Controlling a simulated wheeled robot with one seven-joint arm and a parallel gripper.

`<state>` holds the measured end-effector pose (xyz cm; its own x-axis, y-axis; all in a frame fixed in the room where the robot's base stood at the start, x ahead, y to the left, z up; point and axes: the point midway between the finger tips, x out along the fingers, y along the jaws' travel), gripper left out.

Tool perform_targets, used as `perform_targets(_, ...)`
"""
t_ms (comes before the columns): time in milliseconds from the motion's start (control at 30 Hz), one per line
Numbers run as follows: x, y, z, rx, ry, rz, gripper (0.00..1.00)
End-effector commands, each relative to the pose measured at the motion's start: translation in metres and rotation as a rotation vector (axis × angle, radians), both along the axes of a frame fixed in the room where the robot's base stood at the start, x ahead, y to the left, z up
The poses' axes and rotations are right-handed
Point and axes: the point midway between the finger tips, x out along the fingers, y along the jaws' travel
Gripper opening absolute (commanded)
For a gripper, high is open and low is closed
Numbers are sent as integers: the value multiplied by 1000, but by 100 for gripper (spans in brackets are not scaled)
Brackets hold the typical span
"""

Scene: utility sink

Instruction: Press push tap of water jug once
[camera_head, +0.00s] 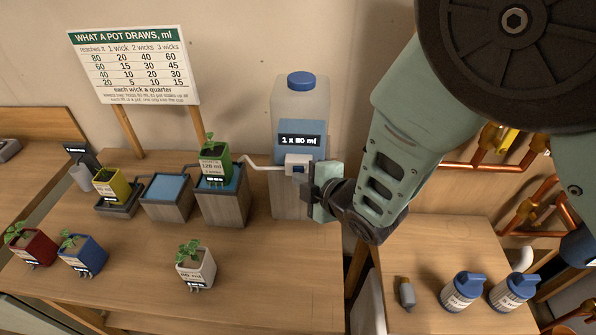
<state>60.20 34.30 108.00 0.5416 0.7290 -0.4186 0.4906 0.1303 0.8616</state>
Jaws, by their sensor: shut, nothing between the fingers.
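The water jug (300,105) is clear, with a blue cap and blue water, and stands on a wooden stand (291,202) at the back of the table. A label on it reads "1 x 80 ml". Its push tap (298,164) is a small white block with a dark blue part, low on the jug's front. My gripper (313,185) is shut and empty. Its fingertips are right at the right side of the tap; whether they touch it I cannot tell. Part of the tap's right side is hidden by my gripper.
A pipe (262,166) runs left from the tap to wooden boxes holding water and a green pot (215,162). Yellow, red, blue and white pots (196,268) stand leftward. A sign (134,67) stands behind. Bottles (464,290) and copper pipes are at right.

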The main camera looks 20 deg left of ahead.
Motion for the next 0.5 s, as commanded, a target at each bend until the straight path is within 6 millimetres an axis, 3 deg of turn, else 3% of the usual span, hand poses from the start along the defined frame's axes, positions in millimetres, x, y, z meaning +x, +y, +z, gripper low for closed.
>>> perform_targets(500, -11, -3, 0, 0, 0, 1, 0)
